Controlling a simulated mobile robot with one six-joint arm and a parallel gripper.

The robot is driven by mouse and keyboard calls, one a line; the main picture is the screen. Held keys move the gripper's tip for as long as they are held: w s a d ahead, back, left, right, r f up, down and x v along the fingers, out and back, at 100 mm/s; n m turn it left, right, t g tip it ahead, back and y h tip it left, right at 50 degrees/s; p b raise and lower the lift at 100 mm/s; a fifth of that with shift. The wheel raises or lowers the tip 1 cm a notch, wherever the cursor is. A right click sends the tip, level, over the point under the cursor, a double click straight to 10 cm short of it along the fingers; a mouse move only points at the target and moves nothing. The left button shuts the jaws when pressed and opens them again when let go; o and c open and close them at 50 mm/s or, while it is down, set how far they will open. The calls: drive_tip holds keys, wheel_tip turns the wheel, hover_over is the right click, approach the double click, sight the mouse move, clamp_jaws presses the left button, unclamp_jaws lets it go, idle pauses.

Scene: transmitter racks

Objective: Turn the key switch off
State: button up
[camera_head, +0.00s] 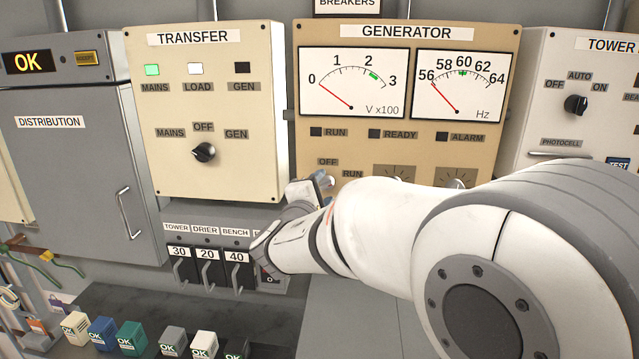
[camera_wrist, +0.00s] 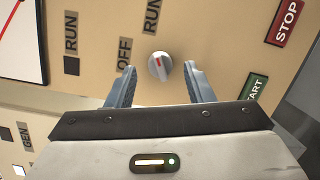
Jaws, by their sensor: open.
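The key switch (camera_wrist: 160,66) is a small round silver knob with a red mark, on the tan GENERATOR panel (camera_head: 400,150). Its OFF label (camera_wrist: 124,53) and RUN label (camera_wrist: 152,16) lie beside it in the wrist view. The red mark seems to point nearer to RUN than to OFF. My gripper (camera_wrist: 160,75) is open, with one blue-grey finger on each side of the knob. I cannot tell whether either finger touches it. In the head view my gripper (camera_head: 318,185) is at the panel's lower left, and the knob is hidden there.
The START button label (camera_wrist: 255,95) and STOP label (camera_wrist: 286,22) are to the right in the wrist view. The TRANSFER panel (camera_head: 220,100) with its black knob (camera_head: 204,152) stands left of my gripper. Breaker levers (camera_head: 208,268) sit below it. Small boxes (camera_head: 130,337) stand on the dark bench.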

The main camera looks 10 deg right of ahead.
drive_tip(key=shift+w+d, duration=0.3)
drive_tip(key=shift+w, duration=0.2)
